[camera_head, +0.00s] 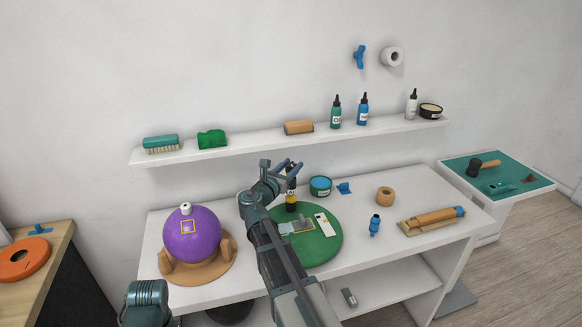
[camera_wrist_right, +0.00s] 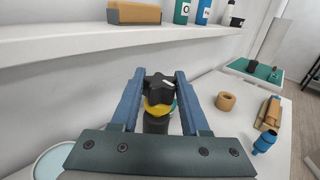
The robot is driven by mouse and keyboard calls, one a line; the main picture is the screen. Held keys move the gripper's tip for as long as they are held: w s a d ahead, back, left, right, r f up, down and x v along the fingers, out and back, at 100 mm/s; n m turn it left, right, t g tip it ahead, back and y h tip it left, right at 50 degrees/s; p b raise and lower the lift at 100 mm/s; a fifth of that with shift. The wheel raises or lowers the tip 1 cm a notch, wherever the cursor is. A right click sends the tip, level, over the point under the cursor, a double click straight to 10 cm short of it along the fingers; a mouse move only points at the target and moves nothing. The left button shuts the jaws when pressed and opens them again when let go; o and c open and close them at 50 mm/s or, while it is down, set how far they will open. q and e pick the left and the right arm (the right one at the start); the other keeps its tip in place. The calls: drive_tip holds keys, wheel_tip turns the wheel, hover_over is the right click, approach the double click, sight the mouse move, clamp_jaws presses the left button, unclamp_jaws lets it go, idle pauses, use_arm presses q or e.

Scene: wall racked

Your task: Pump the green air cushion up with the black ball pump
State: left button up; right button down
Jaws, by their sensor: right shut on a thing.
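The green air cushion (camera_head: 328,252) is a flat round disc on the white table, partly hidden by my right arm. A white card-like piece and a grey-green patch show on its top. The black ball pump (camera_head: 291,206), with a yellow band, stands upright at the cushion's back edge. Its black knob and yellow collar show in the right wrist view (camera_wrist_right: 158,88). My right gripper (camera_head: 294,168) is shut on the pump near its top, one blue finger on each side (camera_wrist_right: 157,92). I cannot tell whether the pump touches the cushion. My left gripper is out of view.
A purple ball (camera_head: 190,240) rests in a tan stand on the left.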

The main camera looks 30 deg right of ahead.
drive_tip(key=shift+f+b, duration=0.45)
drive_tip(key=shift+b, duration=0.05)
idle(0.6)
drive_tip(key=shift+r, duration=0.15)
drive_tip(key=shift+r+p, duration=0.5)
drive_tip(key=shift+p, duration=0.15)
drive_tip(key=shift+f+b, duration=0.65)
idle(1.1)
drive_tip(key=shift+r, duration=0.1)
drive_tip(key=shift+r+p, duration=0.5)
drive_tip(key=shift+p, duration=0.15)
drive_tip(key=shift+r, duration=0.15)
